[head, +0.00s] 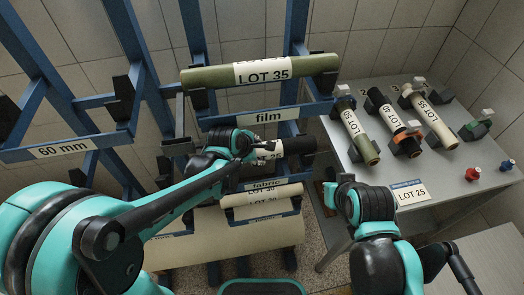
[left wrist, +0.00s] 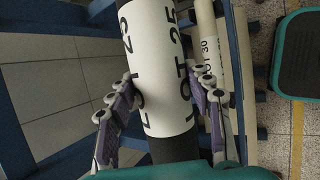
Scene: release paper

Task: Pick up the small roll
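A black roll with a white LOT 25 label (left wrist: 160,60) lies under my left gripper; in the head view it shows as a dark roll (head: 297,146) on the rack below the film sign. My left gripper (left wrist: 165,88) has one finger along each side of the roll, close to its label. Whether the fingers press on it is not clear. In the head view this gripper (head: 247,147) covers part of the roll's label. My right gripper (head: 340,190) is in front of the table, apart from the rolls; its fingers are hard to make out.
A green LOT 35 roll (head: 208,77) rests higher on the blue rack (head: 130,42). A cream LOT 30 roll (head: 240,200) lies lower. The grey table (head: 447,185) at right bears three rolls in holders, a LOT 25 card (head: 409,193) and small red and blue knobs.

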